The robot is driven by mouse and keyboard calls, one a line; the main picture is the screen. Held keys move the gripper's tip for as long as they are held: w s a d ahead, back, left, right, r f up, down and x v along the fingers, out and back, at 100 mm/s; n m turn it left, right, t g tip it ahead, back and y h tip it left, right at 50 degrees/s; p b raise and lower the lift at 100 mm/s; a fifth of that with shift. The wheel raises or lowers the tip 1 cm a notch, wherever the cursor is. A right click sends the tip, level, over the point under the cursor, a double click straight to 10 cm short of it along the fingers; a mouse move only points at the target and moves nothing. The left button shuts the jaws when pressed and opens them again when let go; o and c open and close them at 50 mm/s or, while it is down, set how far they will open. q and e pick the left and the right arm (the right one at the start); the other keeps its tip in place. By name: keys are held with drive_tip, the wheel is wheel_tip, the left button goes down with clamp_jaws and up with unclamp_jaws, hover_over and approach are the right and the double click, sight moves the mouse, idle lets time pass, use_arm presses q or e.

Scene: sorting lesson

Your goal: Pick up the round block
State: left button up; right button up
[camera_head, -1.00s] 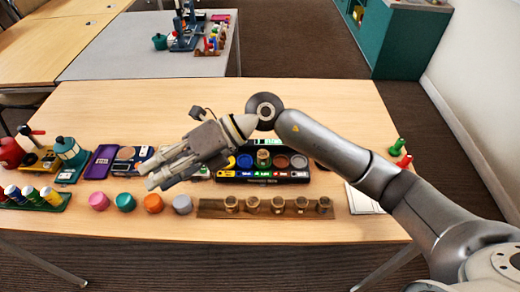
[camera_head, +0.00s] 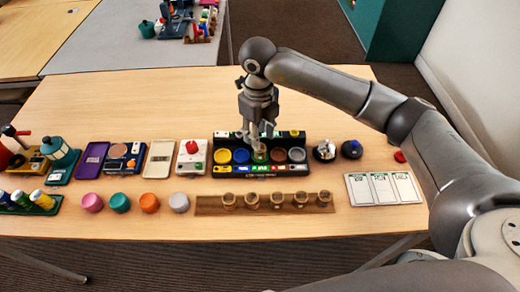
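A dark sorting tray (camera_head: 262,171) with a row of coloured round wells stands at the middle of the table. My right gripper (camera_head: 258,144) points down over its green middle well, with the fingertips at about well height. The fingers hide most of that well, so I cannot tell whether they hold anything. A wooden rack (camera_head: 208,205) holds several small brass-coloured round pieces. My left gripper is not in view.
Left of the tray are a device with a red knob (camera_head: 192,157), a cream case (camera_head: 159,159) and a purple case (camera_head: 92,160). White cards (camera_head: 384,189) lie at the right. The table behind the tray is largely clear.

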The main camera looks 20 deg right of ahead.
sight(260, 152)
drive_tip(key=f, duration=0.2)
drive_tip(key=f+p, duration=0.1)
drive_tip(key=f, duration=0.1)
drive_tip(key=shift+s+d+f, duration=0.1)
drive_tip(key=shift+s, duration=0.3)
drive_tip(key=shift+f, duration=0.6)
drive_tip(key=c, duration=0.5)
